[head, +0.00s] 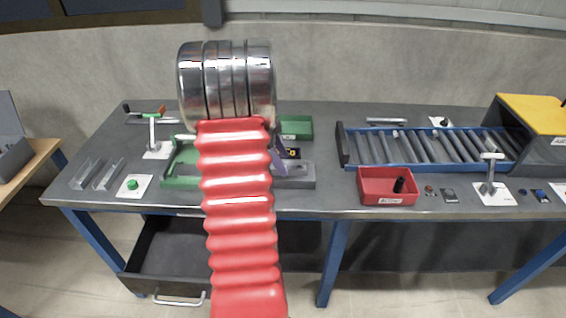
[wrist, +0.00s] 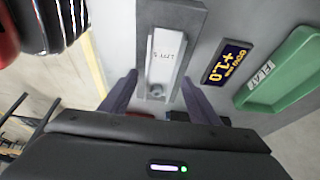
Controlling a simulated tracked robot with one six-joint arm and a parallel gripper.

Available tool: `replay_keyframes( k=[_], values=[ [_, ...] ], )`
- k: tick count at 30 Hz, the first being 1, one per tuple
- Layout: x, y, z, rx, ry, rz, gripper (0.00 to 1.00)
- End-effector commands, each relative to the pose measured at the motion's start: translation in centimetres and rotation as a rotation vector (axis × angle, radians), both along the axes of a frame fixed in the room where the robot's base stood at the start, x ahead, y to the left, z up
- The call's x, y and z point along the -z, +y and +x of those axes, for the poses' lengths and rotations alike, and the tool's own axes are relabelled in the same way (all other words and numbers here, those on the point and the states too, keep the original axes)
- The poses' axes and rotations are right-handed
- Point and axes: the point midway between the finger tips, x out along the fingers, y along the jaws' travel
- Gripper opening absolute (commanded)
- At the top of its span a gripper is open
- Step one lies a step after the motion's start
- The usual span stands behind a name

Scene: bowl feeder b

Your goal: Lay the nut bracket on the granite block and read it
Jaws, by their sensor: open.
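In the head view the granite block (head: 300,178) stands near the bench's front edge, partly behind my arm.
A green tray (wrist: 288,72) labelled FLAT lies right of the display. In the head view, a green fixture (head: 180,182) stands left of my arm, a red bin (head: 372,185) right of the block, and a roller conveyor (head: 430,147) behind it. The bench (head: 335,200) between block and bin is clear.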

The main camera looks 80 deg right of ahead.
Motion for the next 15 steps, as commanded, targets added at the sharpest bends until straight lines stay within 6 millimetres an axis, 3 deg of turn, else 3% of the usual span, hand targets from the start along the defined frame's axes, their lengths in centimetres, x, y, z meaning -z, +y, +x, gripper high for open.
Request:
replay_keyframes(
  k=[15],
  values=[
    [-8.0,0.7,3.3,-0.002,-0.002,-0.003,0.56]
  ],
)
